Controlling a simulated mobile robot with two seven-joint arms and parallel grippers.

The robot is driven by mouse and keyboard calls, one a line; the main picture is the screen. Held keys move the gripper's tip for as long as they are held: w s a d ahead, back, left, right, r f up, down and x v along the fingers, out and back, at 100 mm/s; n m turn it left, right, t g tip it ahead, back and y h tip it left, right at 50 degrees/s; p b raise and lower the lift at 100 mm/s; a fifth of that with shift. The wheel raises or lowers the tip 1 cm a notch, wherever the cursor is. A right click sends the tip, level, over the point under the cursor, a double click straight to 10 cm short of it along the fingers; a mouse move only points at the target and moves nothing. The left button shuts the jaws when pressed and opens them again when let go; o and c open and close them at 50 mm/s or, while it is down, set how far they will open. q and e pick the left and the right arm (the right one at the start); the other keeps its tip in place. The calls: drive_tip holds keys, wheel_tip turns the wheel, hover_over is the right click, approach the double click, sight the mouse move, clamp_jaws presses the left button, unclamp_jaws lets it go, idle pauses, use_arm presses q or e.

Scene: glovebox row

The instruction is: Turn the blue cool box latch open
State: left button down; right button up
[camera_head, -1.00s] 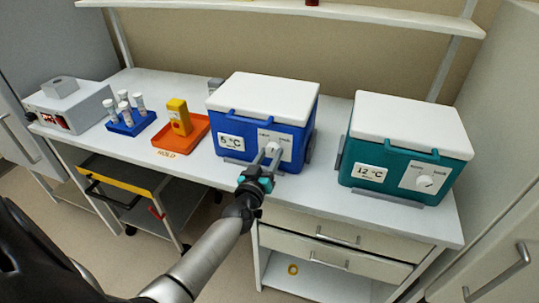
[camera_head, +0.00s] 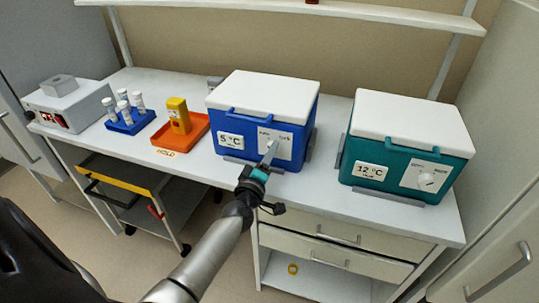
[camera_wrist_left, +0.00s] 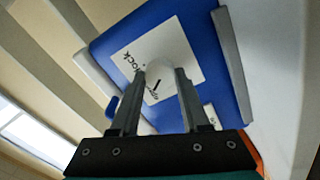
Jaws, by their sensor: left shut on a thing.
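The blue cool box (camera_head: 230,112) stands on the bench with its white lid closed and a "5 °C" label on its front. Its latch is a round white knob (camera_wrist_left: 168,52) on a white plate (camera_head: 285,145) with printed words, one reading "lock" in the left wrist view. My left gripper (camera_head: 270,149) reaches the box front from below, its fingers shut on the knob. In the left wrist view the fingers (camera_wrist_left: 160,78) lie on both sides of the knob, and a dark mark shows on it. My right gripper is not in view.
A teal cool box (camera_head: 350,152) labelled "12 °C" stands to the right with its own knob (camera_head: 426,181). To the left are an orange tray (camera_head: 163,139) with a yellow device, a blue tube rack (camera_head: 133,126) and a grey instrument (camera_head: 80,107). A shelf runs above.

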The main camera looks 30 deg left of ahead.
use_arm(q)
drive_tip(key=shift+n, duration=0.9)
drive_tip(key=shift+c, duration=1.9)
unclamp_jaws()
drive_tip(key=shift+s, duration=0.1)
drive_tip(key=v, duration=1.5)
drive_tip(key=shift+f, duration=0.15)
